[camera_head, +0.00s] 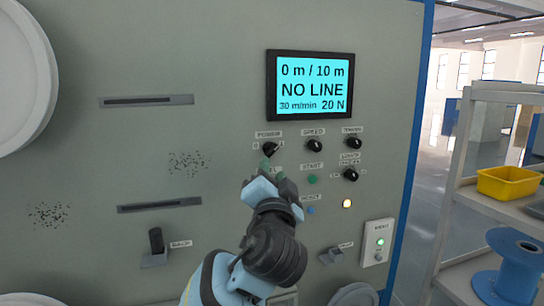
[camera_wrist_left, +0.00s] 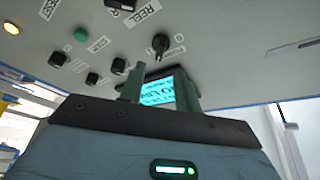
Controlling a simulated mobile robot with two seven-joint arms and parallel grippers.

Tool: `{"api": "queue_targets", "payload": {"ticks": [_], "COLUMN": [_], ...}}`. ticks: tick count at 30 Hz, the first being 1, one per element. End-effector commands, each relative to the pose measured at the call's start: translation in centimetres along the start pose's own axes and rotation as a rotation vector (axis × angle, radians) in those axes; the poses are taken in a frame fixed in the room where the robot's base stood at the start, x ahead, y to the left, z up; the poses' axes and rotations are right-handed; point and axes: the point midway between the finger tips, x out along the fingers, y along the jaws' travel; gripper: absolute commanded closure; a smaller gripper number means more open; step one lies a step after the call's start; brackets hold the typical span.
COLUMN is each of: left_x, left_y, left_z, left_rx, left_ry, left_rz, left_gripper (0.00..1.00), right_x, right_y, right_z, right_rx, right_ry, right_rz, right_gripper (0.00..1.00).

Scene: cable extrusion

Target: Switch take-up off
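The black rotary switch (camera_head: 270,148) under a label that seems to read POWER sits on the grey panel (camera_head: 215,80). It also shows in the left wrist view (camera_wrist_left: 160,44), with small labels at its sides. My left gripper (camera_head: 271,167) is just below this switch in the head view. The display (camera_head: 310,87) is lit cyan and reads 0 m / 10 m, NO LINE, 30 m/min, 20 N. My right gripper is not in view.
Speed knob (camera_head: 314,146), tension knob (camera_head: 353,143), a lower selector (camera_head: 350,174), green start button (camera_head: 312,180), blue button (camera_head: 311,210) and lit yellow lamp (camera_head: 347,203) sit close by. A black lever (camera_head: 155,241) protrudes at left. A shelf holds a yellow bin (camera_head: 508,182) and blue spool (camera_head: 515,262).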

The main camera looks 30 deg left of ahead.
Motion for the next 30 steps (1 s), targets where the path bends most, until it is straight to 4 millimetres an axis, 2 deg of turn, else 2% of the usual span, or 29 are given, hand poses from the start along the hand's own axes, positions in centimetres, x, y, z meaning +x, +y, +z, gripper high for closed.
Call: {"api": "queue_targets", "payload": {"ticks": [9,15,20,27,28,30], "left_x": [4.4,6.7,7.4,7.5,7.5,7.5], "left_y": [-0.3,-0.1,-0.1,0.0,0.0,0.0], "left_z": [-0.1,-0.1,0.0,0.0,0.0,0.0], "left_rx": [0.001,0.001,-0.001,-0.001,-0.001,-0.001], "left_ry": [-0.001,0.001,0.001,0.001,0.001,0.001], "left_rz": [-0.005,-0.002,-0.001,0.001,0.001,0.001], "left_gripper": [0.67,0.67,0.67,0.67,0.69,0.78], "right_x": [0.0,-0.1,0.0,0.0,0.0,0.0], "right_y": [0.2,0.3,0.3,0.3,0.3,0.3], "right_z": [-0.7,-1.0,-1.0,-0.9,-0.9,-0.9], "right_rx": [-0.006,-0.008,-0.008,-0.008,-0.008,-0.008], "right_ry": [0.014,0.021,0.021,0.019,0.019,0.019], "right_rz": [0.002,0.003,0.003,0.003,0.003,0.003], "right_gripper": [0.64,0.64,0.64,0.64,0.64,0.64]}}
